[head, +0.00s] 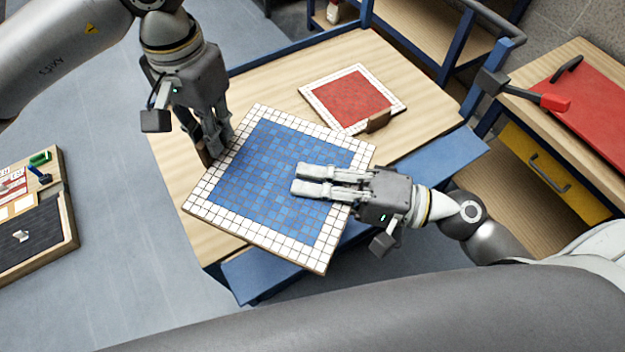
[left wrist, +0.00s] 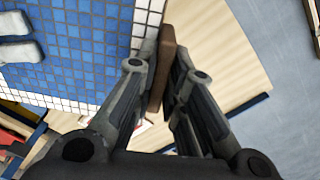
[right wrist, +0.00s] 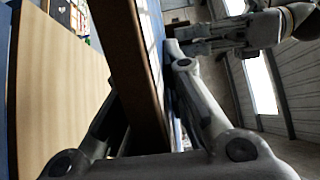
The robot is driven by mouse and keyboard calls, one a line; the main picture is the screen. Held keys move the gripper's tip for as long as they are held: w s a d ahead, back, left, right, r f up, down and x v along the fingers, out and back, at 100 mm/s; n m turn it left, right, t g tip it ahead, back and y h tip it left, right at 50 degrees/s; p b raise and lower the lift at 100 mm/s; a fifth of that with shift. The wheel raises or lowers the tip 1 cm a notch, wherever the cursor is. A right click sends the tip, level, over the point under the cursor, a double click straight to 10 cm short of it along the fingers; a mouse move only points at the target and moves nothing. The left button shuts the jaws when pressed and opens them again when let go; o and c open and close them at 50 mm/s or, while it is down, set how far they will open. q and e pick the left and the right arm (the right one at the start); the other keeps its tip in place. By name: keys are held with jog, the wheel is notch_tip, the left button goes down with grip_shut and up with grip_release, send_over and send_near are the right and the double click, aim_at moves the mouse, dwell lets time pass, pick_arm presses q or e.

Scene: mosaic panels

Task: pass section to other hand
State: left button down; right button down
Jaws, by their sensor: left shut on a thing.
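The blue mosaic section (head: 275,180), a square board with a white tile border, is held tilted above the wooden table. My left gripper (head: 215,150) is shut on a brown piece (left wrist: 163,65) at the section's left edge. The blue tiles also show in the left wrist view (left wrist: 75,50). My right gripper (head: 300,180) reaches over the section from its right side, with fingers above the tiles. In the right wrist view the board's brown edge (right wrist: 130,60) runs between my right fingers, which stand apart. Contact there is not clear, and the underside is hidden in the head view.
A red mosaic panel with a white border (head: 353,97) and a brown block lies on the wooden table (head: 420,75). A tool tray (head: 68,230) is at far left.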

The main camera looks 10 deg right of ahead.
pick_arm(q)
jog(key=shift+r, duration=0.15)
pick_arm(e)
jog(key=shift+f, duration=0.2)
pick_arm(q)
jog(key=c, duration=1.4)
grip_release()
pick_arm(e)
jog(key=shift+r, duration=0.15)
